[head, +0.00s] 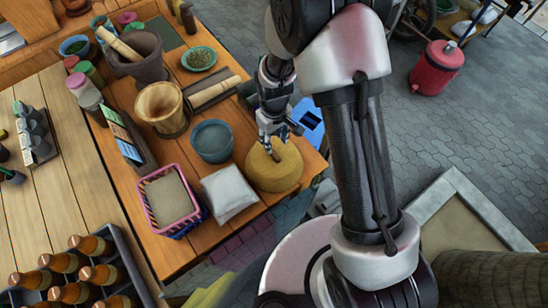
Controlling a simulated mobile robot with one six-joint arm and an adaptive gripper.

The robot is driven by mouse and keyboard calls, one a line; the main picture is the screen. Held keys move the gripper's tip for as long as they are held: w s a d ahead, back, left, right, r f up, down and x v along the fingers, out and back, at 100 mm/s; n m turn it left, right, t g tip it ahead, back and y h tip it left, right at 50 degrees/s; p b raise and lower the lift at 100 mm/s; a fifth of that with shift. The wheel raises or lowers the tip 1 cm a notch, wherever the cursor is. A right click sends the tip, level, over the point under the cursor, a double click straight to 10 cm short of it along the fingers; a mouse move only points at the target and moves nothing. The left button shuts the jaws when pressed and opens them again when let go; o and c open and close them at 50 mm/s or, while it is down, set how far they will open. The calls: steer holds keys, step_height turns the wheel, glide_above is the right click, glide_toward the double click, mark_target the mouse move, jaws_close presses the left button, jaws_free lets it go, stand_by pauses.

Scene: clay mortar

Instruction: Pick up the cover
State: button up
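The cover looks to be the round, tan-yellow, domed piece (272,176) at the right front edge of the wooden table. A short dark brown handle (276,156) sticks up from its top. My gripper (272,146) points down right over the cover, with its fingertips close to the handle. I cannot tell whether the fingers touch the handle or how far apart they are. Whether anything lies under the cover is hidden.
A blue-grey bowl (212,140) stands just left of the cover. A white pouch (229,193) and a pink basket (168,199) lie front left. A wooden mortar (160,104) stands further left. A blue item (308,121) is close behind my gripper.

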mark_target(274, 153)
step_height(274, 153, down, 9)
steer(key=shift+r+b, duration=0.15)
steer(key=shift+b, duration=0.5)
steer(key=shift+c, duration=0.3)
jaws_close()
